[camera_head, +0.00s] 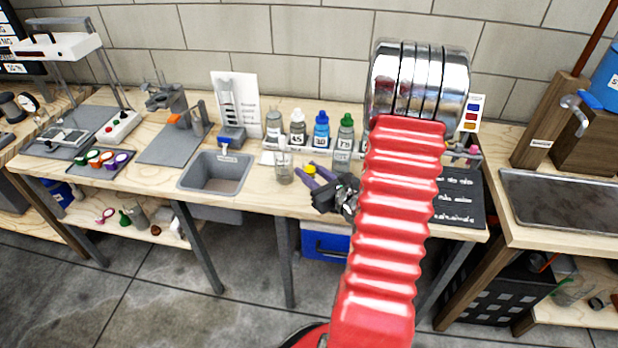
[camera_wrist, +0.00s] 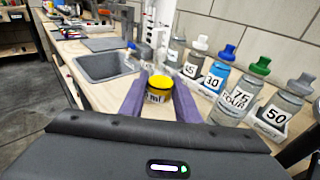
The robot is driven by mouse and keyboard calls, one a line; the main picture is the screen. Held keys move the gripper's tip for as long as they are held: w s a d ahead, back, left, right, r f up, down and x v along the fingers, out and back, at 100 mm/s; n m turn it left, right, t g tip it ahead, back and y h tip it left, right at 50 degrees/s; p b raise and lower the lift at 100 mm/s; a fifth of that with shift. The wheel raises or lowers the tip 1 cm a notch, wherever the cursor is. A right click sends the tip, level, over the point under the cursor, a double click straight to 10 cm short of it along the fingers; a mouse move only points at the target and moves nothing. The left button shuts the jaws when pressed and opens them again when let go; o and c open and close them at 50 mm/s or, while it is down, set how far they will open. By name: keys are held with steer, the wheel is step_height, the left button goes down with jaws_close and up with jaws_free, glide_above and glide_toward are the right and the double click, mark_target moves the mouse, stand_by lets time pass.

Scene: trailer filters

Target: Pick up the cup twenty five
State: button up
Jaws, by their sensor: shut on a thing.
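A small cup with a yellow lid (camera_wrist: 160,82) and a white label is between the two purple fingers of my gripper (camera_wrist: 160,88) in the wrist view. The label shows "ml"; its number cannot be read clearly. My gripper is shut on this cup. In the head view my gripper (camera_head: 315,173) is over the front of the bench, with the yellow lid (camera_head: 309,169) between its fingers. The cup's lower part is hidden, and I cannot tell whether it touches the bench.
Bottles marked 45 (camera_head: 298,127), 30 (camera_head: 321,131) and 75 (camera_head: 343,140) stand behind my gripper; one marked 50 (camera_wrist: 280,109) is at the right. A clear container (camera_head: 284,166) stands just left. The grey sink (camera_head: 214,172) lies farther left.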

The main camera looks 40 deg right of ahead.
stand_by(0.7)
steer(key=shift+w+d+f, duration=0.2)
steer(key=shift+d+f, duration=0.05)
steer(key=shift+d, duration=0.15)
steer(key=w+d, duration=0.3)
steer(key=d, duration=0.2)
steer(key=shift+d+m, duration=0.2)
steer(key=shift+m, duration=0.1)
steer(key=s+d+r+m+t, duration=0.1)
steer(key=d+r+m, duration=0.3)
steer(key=r+m, duration=0.1)
steer(key=shift+r+m+p, duration=0.3)
steer(key=shift+r+m, duration=0.1)
steer(key=shift+r, duration=0.1)
steer(key=shift+s+d+r+m+t, duration=0.1)
steer(key=shift+d+m+t, duration=0.15)
steer(key=shift+m+t, duration=0.05)
stand_by(0.3)
